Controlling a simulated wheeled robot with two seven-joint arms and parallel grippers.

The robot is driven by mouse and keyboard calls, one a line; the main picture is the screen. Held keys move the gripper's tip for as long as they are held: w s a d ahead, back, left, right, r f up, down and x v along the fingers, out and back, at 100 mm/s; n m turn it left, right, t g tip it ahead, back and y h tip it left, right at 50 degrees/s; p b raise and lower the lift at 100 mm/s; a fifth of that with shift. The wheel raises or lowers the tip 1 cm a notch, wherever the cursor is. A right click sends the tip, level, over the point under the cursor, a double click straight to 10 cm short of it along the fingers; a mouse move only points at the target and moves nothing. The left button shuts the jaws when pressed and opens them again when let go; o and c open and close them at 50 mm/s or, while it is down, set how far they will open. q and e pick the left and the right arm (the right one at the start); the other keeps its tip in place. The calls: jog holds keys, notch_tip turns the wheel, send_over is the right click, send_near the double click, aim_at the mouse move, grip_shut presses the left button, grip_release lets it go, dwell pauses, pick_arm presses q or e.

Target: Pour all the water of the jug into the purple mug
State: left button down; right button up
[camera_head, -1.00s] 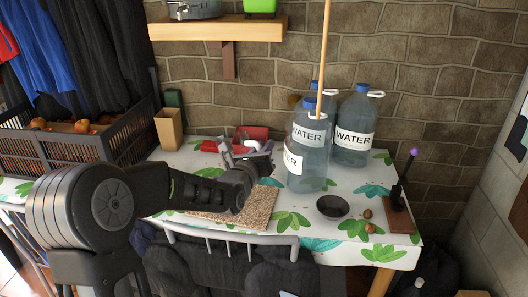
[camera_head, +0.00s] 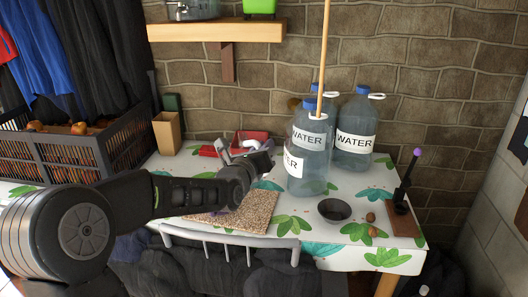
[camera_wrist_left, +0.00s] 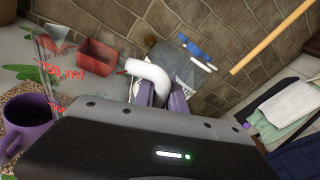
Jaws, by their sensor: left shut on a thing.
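My left gripper (camera_head: 250,156) is over the back of the table, beyond the mat. In the left wrist view its purple fingers (camera_wrist_left: 161,97) are shut on the white curved handle of the clear jug (camera_wrist_left: 50,75), which has red volume marks. The jug is at the left of that view; its tilt and water level are hard to tell. The purple mug (camera_wrist_left: 27,128) stands on the speckled mat at the lower left, close to the jug and partly cut off by the frame. It looks dark inside. In the head view my arm mostly hides the jug and mug.
Large water bottles (camera_head: 309,150) stand right of the gripper, with a wooden stick rising among them. A dark bowl (camera_head: 334,211) and a stand with a purple knob (camera_head: 404,190) are further right. A red box (camera_wrist_left: 101,60) lies behind. A black crate (camera_head: 100,150) is left.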

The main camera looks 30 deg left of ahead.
aim_at(244, 143)
pick_arm(q)
jog(key=shift+a+r+n+p, duration=0.25)
jog(key=shift+r+n+p, duration=0.15)
jog(key=shift+n, duration=0.6)
jog(key=shift+a+r+n+h+p, duration=0.25)
jog(key=shift+n+p, duration=0.25)
jog(key=shift+p, duration=0.4)
jog(key=shift+a+n+g+p, duration=0.35)
jog(key=shift+n+p, duration=0.35)
jog(key=shift+p, duration=1.1)
jog(key=shift+a+n+h+p, duration=0.35)
jog(key=shift+a+n+p, duration=0.55)
jog(key=shift+p, duration=2.3)
jog(key=shift+w+f, duration=0.1)
jog(key=shift+f, duration=0.05)
jog(key=shift+a+f+n+g+b, duration=0.1)
jog(key=shift+a+n+g+b, duration=0.2)
jog(key=shift+a+n, duration=0.3)
jog(key=shift+a+f+n+h+p, duration=0.2)
jog(key=shift+a+f+n+p, duration=0.1)
jog(key=shift+a+n+p, duration=0.3)
jog(key=shift+a+f+n+h+p, duration=0.2)
jog(key=shift+a+f+n+p, duration=0.15)
jog(key=shift+a+p, duration=0.25)
